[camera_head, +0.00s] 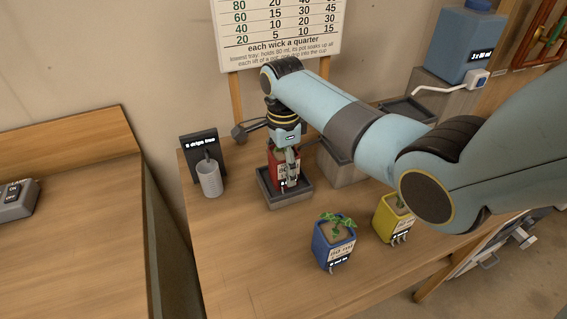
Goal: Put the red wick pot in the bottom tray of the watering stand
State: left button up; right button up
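The red wick pot (274,171) is at the bottom tray (288,199) of the watering stand, within its dark rim. I cannot tell whether the pot rests on the tray floor. My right gripper (290,163) points down at the pot, with a grey finger in front of its upper part. The stand's other trays rise on grey blocks to the right; my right arm partly covers the middle block (343,171). The higher tray (408,110) shows behind the arm. My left gripper is out of view.
A blue pot (333,245) and a yellow pot (391,215) stand in front on the wooden table. A grey cup (209,180) stands left of the bottom tray by a dark sign. A blue water container (463,45) is at the back right. The table's front left is clear.

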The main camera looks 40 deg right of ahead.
jog(key=shift+o, duration=0.5)
jog(key=shift+r, duration=0.1)
jog(key=shift+r, duration=0.25)
notch_tip(320, 180, up, 12)
jog(key=shift+f, duration=0.15)
jog(key=shift+f, duration=0.1)
